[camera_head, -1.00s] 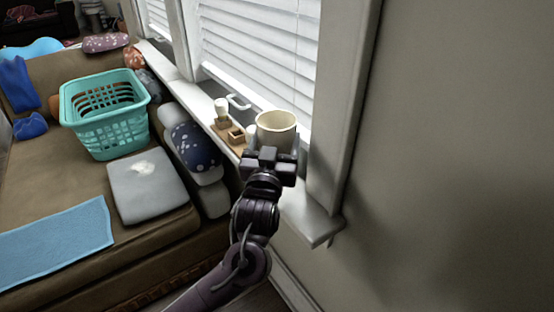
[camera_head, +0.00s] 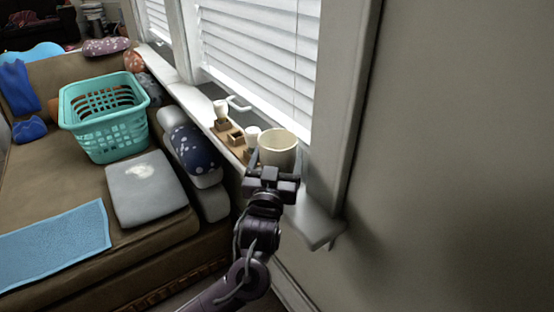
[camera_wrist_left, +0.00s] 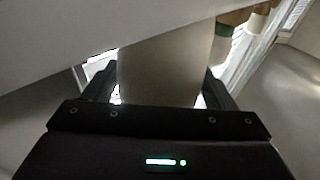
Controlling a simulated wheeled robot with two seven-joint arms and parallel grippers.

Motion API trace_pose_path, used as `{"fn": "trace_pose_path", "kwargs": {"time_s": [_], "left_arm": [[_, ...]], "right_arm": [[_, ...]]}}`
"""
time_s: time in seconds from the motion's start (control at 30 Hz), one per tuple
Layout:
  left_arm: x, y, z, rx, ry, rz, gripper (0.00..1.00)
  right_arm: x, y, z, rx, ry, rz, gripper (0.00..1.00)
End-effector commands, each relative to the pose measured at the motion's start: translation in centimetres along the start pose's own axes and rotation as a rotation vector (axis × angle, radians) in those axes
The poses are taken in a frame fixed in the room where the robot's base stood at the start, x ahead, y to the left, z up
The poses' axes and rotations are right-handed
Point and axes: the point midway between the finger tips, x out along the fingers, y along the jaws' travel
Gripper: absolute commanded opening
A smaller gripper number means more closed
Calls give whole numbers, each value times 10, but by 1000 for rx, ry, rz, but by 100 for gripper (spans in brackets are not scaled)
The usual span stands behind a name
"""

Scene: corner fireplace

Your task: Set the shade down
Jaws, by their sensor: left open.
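The cream, cup-shaped shade (camera_head: 278,148) is upright at the near end of the white windowsill (camera_head: 318,228). It also shows in the left wrist view (camera_wrist_left: 165,70), between the two fingers. My left gripper (camera_head: 276,168) is open, with one finger on each side of the shade. The gripper body hides the shade's lower part in the head view, so I cannot see its contact with the sill. My right gripper is in neither view.
A wooden stand (camera_head: 235,136) with small white pieces is on the sill just beyond the shade. The window frame (camera_head: 345,110) and wall rise close on the right. A teal basket (camera_head: 106,120), grey cushion (camera_head: 148,188) and blue towel (camera_head: 55,245) lie on the sofa at left.

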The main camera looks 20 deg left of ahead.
Motion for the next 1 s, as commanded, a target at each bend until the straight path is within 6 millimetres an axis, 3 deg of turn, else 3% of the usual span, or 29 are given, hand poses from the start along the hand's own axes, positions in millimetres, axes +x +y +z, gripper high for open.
{"fn": "trace_pose_path", "kwargs": {"time_s": [0.17,0.7,1.0], "left_arm": [[-7,1,-1,-1,-2,2,79],[-108,0,-1,-1,-2,1,79],[-120,0,-2,1,1,0,79]], "right_arm": [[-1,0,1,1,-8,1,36],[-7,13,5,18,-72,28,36],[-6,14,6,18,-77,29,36]]}}
